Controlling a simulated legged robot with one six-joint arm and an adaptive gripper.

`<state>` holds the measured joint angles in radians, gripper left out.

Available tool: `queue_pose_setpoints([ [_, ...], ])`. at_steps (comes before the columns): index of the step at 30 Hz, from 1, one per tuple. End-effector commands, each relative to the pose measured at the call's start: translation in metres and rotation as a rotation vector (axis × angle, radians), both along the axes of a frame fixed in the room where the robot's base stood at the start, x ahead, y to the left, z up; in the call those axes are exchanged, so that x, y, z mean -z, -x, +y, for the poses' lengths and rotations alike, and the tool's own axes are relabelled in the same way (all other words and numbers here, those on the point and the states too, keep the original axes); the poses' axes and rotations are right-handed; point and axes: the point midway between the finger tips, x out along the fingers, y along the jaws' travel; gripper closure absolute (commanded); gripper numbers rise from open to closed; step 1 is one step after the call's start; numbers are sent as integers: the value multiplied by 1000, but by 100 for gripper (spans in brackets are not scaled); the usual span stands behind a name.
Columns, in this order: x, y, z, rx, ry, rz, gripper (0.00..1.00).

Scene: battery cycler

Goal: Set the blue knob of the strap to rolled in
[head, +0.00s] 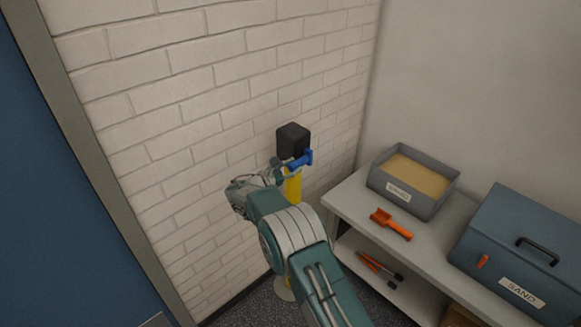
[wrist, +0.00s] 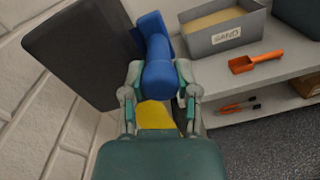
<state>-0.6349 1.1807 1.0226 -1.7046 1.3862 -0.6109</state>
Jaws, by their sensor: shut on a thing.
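The blue knob (head: 300,159) sticks out to the right of a dark box (head: 292,140) on top of a yellow post (head: 292,188) by the brick wall. In the wrist view the blue knob (wrist: 158,75) fills the space between the fingers of my gripper (wrist: 160,92). My gripper is shut on the knob, with one finger on each side. The dark box (wrist: 82,50) is left of the knob, and yellow (wrist: 156,115) shows below it. I see no strap drawn out. The fingertips are partly hidden behind the knob.
A grey shelf (head: 345,205) stands to the right with a sand tray (head: 376,180), an orange scoop (head: 391,224) and a closed blue-grey sand box (head: 515,235). Orange-handled tools (head: 378,266) lie on its lower level. The brick wall (head: 190,110) is close on the left.

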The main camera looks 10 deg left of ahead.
Motion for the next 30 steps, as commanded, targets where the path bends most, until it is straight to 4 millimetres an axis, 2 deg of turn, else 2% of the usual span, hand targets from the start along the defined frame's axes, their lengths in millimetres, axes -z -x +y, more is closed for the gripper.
queue_pose_setpoints([
  [12,3,-1,7,-12,3,3,100],
  [13,3,-1,7,-13,2,2,47],
  [14,3,-1,7,-13,2,2,34],
  [15,3,-1,7,-12,2,2,26],
  [26,0,0,4,-7,1,-1,26],
  [30,0,8,12,-8,2,0,26],
])
